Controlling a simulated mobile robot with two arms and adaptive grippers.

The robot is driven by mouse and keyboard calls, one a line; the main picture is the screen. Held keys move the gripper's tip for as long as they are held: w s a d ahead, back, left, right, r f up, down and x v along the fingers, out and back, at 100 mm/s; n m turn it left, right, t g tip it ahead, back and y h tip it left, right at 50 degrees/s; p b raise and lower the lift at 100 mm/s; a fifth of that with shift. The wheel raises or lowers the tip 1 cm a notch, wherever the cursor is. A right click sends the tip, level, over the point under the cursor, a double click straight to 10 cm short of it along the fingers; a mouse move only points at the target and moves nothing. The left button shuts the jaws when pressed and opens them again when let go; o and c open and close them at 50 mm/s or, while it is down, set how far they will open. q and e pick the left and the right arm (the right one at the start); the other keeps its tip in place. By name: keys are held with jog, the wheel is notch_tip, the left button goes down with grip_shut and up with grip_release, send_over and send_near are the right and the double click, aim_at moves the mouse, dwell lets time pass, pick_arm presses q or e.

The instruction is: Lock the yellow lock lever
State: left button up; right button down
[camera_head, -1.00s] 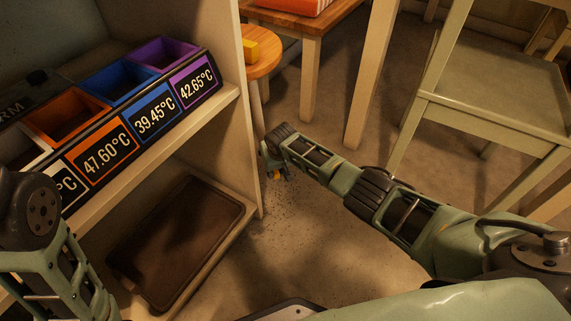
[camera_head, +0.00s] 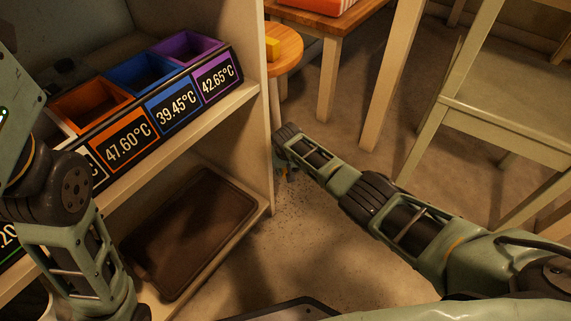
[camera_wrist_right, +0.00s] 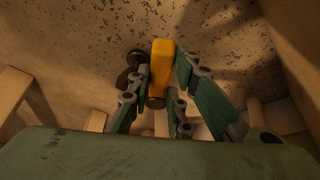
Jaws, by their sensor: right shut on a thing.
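The yellow lock lever (camera_wrist_right: 162,62) stands out in the right wrist view, between the two green fingers of my right gripper (camera_wrist_right: 160,75). The right gripper is shut on the lever. In the head view my right gripper (camera_head: 286,168) hangs low beside the shelf's end panel, small and partly hidden by its own wrist. The lever cannot be made out clearly there. My left arm enters at the left, but its gripper is out of view.
A shelf (camera_head: 222,116) with orange, blue and purple bins (camera_head: 185,47) and temperature labels stands at the left. A brown tray (camera_head: 190,240) lies on its lower level.

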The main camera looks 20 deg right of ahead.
jog(key=c, duration=1.8)
grip_release()
jog(key=shift+s+f, duration=0.2)
jog(key=shift+s, duration=0.25)
jog(key=shift+o, duration=1.1)
jog(key=shift+w+r, duration=0.1)
jog(key=shift+w, duration=0.05)
jog(key=shift+w+r, duration=0.1)
notch_tip(320, 180, up, 10)
jog(key=shift+c, duration=0.2)
